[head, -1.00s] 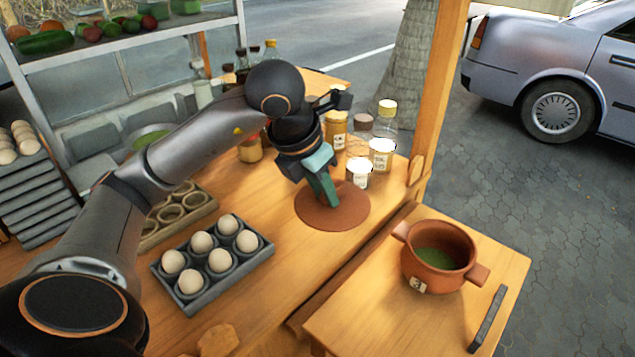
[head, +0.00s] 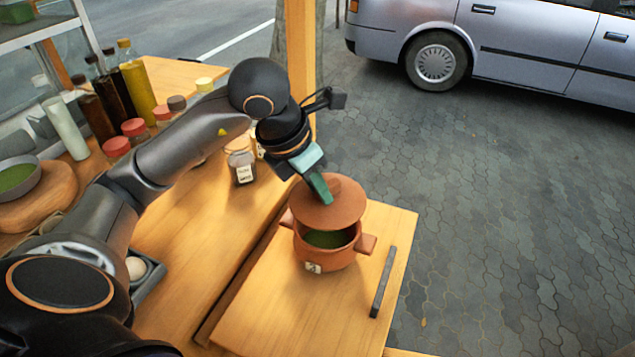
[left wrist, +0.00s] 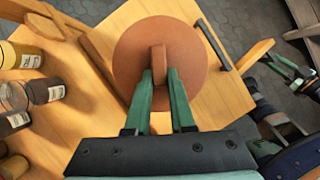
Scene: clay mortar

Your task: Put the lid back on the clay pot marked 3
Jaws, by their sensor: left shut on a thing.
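My left gripper (head: 322,190) is shut on the handle of the round terracotta lid (head: 330,210). The lid also shows in the left wrist view (left wrist: 135,75), its upright handle (left wrist: 159,64) between the green fingers (left wrist: 160,90). The clay pot (head: 325,256) stands on the small wooden side table, with two side handles and a pale tag whose mark is too small to read surely. The lid hovers above the pot's rear part, and green contents show below its front edge. The lid hides the pot in the wrist view. My right gripper (left wrist: 287,72) shows there at the right edge, its opening unclear.
A dark bar handle (head: 383,282) lies along the right of the side table (head: 270,310). Several jars (head: 243,167) and bottles (head: 138,85) stand on the main counter at left. A wooden post (head: 301,60) rises behind my left arm. A car (head: 480,40) is parked beyond.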

